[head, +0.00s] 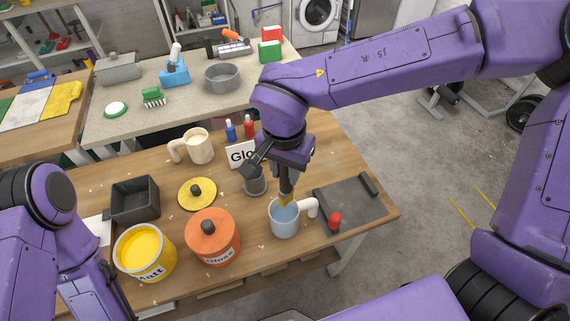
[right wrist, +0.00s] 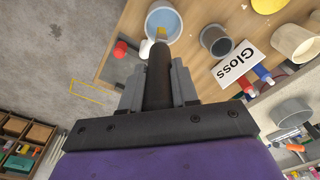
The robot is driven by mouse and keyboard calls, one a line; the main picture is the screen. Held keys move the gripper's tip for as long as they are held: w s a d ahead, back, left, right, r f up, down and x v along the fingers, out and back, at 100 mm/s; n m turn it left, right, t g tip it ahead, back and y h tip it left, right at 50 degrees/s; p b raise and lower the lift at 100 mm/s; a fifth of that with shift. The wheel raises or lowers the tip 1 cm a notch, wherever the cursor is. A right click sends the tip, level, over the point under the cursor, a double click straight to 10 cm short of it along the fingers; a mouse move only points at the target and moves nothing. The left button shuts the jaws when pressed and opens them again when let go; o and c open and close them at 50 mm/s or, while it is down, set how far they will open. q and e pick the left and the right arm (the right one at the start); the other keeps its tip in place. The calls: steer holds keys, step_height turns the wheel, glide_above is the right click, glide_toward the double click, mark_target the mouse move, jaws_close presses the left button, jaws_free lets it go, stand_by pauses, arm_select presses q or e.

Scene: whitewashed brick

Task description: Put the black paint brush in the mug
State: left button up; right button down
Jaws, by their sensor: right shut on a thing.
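My right gripper (head: 287,172) is shut on the black handle of the paint brush (head: 286,189), which points down with yellowish bristles lowest. The brush also shows between the fingers in the right wrist view (right wrist: 158,75). Below it stands a light blue mug (head: 285,226) with a white handle, upright on the wooden table. The bristles overlap the mug's opening in both views; I cannot tell how far, if at all, they are below the rim. The mug is partly cut off in the right wrist view (right wrist: 164,22). My left gripper is out of view.
A grey cup (head: 255,186) stands close behind the blue mug, with a "Gloss" sign (head: 238,155) and a cream mug (head: 199,146) farther back. A dark tray (head: 350,203) and red knob (head: 335,219) lie right. Orange (head: 212,245) and yellow (head: 143,262) paint cans stand left.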

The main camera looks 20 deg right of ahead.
steer(key=f+b, duration=0.1)
steer(key=w+f+b, duration=0.1)
steer(key=f, duration=0.1)
steer(key=w+f+b, duration=0.1)
steer(key=shift+w+f+b, duration=0.1)
steer(key=shift+f+b, duration=0.05)
steer(key=shift+b, duration=0.15)
steer(key=shift+s+f, duration=0.1)
steer(key=shift+s, duration=0.2)
step_height(320, 180, down, 4)
steer(key=shift+w+f+b, duration=0.1)
steer(key=shift+f+b, duration=0.15)
steer(key=shift+b, duration=0.2)
steer(key=shift+f, duration=0.45)
